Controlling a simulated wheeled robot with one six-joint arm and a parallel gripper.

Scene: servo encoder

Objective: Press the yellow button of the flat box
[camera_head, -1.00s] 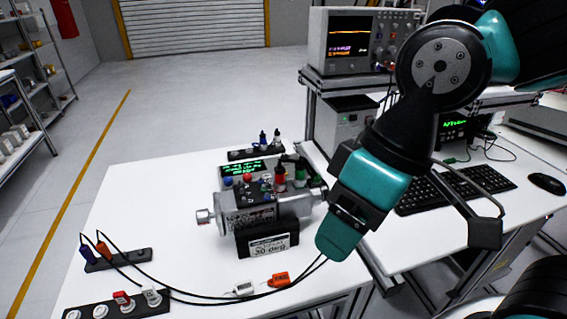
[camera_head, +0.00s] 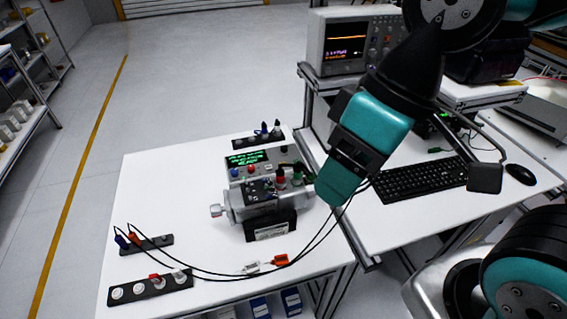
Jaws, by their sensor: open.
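The flat box (camera_head: 262,158) lies on the white table behind the grey servo motor. It has a screen with green text and several small buttons, blue and red ones among them. I cannot make out a yellow button; the motor and its plugs stand in front of part of the box. The servo motor (camera_head: 236,205) sits in a black stand, with red, green and dark plugs on it. My teal gripper (camera_head: 335,193) points down, just right of the motor and its plugs. It is open and seen from the side, and nothing shows in it.
Black cables run from near my gripper to a socket strip (camera_head: 152,243) at the left. White and orange tags (camera_head: 280,260) lie before the motor. Another strip (camera_head: 150,287) is at the front left. A keyboard (camera_head: 420,183) and oscilloscope (camera_head: 350,42) stand right.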

